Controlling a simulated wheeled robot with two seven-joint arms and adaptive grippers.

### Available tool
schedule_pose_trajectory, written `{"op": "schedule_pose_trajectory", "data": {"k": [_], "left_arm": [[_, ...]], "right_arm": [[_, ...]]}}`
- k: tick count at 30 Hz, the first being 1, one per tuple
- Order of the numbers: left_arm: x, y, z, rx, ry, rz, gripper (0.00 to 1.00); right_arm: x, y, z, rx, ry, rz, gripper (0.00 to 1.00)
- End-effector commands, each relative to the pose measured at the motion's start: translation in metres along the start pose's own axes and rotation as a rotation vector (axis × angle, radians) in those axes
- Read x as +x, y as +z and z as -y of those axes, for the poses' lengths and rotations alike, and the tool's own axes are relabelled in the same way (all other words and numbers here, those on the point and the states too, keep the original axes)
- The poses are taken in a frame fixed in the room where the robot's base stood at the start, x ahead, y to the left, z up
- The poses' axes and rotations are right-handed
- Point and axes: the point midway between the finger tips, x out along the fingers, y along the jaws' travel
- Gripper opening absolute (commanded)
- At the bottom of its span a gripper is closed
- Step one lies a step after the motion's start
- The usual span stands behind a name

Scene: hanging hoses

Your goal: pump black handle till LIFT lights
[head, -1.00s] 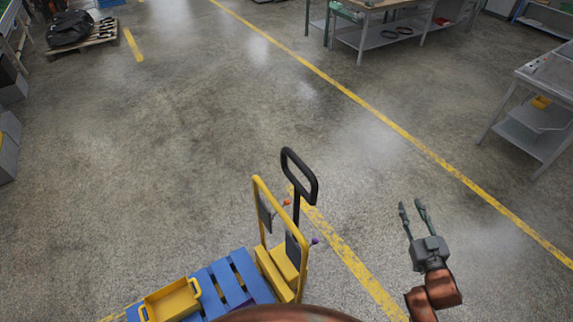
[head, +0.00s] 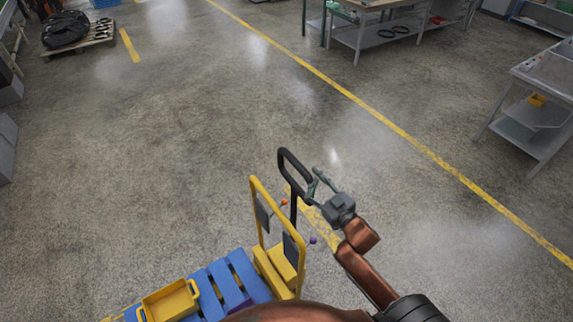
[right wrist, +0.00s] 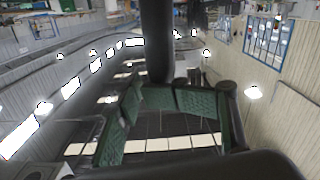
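The black handle (head: 296,166) is a looped bar on a dark shaft, standing tilted behind the yellow frame (head: 256,200) of a hand truck. My right gripper (head: 315,182) is at the right side of the handle loop, with its two fingers apart. In the right wrist view a thick black bar (right wrist: 157,40) runs down toward the space between the green fingers (right wrist: 172,108). I cannot tell whether the fingers touch it. Dark panels (head: 290,248) sit on the frame; no LIFT lettering or lit lamp can be made out. My left gripper is out of view.
An orange knob (head: 285,202) and a purple knob (head: 312,240) stick out near the frame. A blue pallet (head: 222,284) with a yellow tray (head: 168,303) lies at the lower left. Workbenches (head: 540,80) stand far right.

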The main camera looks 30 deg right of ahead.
Motion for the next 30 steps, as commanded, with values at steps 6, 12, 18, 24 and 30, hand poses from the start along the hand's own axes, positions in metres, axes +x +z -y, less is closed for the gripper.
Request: {"op": "schedule_pose_trajectory", "data": {"k": [6,12,18,24,30], "left_arm": [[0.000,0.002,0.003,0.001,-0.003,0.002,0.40],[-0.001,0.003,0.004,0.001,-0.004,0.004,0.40],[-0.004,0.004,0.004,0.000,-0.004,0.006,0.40],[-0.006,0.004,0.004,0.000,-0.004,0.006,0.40],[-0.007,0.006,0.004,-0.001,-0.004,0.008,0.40]], "right_arm": [[0.000,0.001,0.001,0.002,-0.001,0.001,0.37],[0.010,0.001,0.001,0.002,-0.002,0.001,0.37],[0.041,0.000,0.001,0.002,-0.001,0.000,0.37],[0.069,0.002,0.002,0.002,-0.003,0.003,0.37],[0.079,0.002,0.002,0.002,-0.002,0.004,0.37]]}}
